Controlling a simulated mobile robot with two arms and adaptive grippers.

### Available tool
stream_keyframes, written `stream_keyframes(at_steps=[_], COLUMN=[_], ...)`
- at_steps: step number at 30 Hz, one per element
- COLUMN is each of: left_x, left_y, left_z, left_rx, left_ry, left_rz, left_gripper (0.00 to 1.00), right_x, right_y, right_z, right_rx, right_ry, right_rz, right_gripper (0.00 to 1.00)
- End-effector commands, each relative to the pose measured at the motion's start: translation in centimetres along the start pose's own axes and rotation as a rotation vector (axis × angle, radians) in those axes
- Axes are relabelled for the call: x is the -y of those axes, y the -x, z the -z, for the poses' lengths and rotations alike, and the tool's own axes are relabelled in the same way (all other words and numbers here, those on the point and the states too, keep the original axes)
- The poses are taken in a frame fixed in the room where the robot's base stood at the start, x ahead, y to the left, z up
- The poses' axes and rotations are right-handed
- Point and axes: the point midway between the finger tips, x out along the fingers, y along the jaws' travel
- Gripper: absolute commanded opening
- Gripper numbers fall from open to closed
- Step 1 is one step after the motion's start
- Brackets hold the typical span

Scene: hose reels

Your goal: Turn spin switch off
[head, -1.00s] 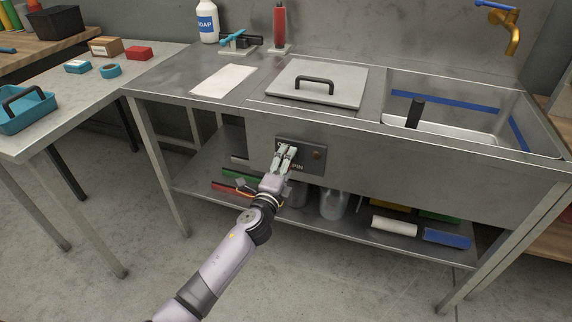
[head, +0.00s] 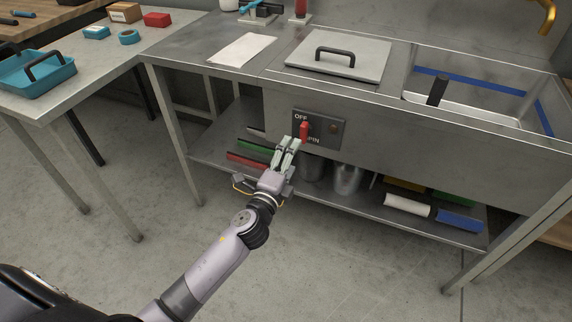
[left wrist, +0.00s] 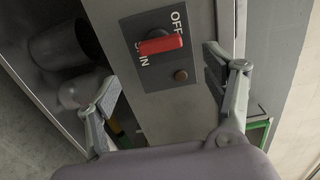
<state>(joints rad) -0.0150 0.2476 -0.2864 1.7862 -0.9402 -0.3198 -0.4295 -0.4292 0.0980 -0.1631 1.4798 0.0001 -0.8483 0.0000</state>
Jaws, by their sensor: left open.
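The spin switch is a red lever (head: 304,131) on a dark panel (head: 333,130) on the front of the steel counter. OFF is printed at the panel's upper left and SPIN below. The lever stands roughly upright between the labels; I cannot tell its exact setting. It also shows in the left wrist view as a red bar (left wrist: 161,45) on the tilted panel (left wrist: 188,56). My left gripper (head: 289,143) is open and empty, just below and left of the lever, apparently clear of it. Its fingers are spread wide in the left wrist view (left wrist: 162,75). My right gripper is out of view.
A lidded top (head: 338,55) and a sink basin (head: 470,100) are above. The lower shelf holds metal pots (head: 348,179), a white roll (head: 407,205) and a blue block (head: 460,220). A side table with a teal tray (head: 38,78) stands at left.

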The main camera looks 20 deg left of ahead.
Motion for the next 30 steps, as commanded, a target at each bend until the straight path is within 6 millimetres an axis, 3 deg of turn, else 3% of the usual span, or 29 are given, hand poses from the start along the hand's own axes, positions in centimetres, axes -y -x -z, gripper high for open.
stream_keyframes(at_steps=[7, 24, 27, 29, 30], left_x=[0.0, -0.1, -1.7, -4.0, -6.0], left_y=[2.7, 3.0, 3.3, 3.8, 4.4], left_z=[0.0, 0.0, -0.4, -0.9, -1.4], left_rx=[0.0, 0.001, 0.019, 0.047, 0.074], left_ry=[0.0, 0.002, 0.045, 0.109, 0.165], left_rz=[-0.001, -0.002, -0.042, -0.098, -0.148], left_gripper=[0.75, 0.75, 0.75, 0.75, 0.75], right_x=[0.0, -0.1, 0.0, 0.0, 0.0], right_y=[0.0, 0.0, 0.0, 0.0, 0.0], right_z=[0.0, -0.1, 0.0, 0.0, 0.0], right_rx=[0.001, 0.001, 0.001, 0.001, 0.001], right_ry=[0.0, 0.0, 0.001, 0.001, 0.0], right_rz=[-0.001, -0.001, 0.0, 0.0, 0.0], right_gripper=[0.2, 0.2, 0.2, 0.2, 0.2])
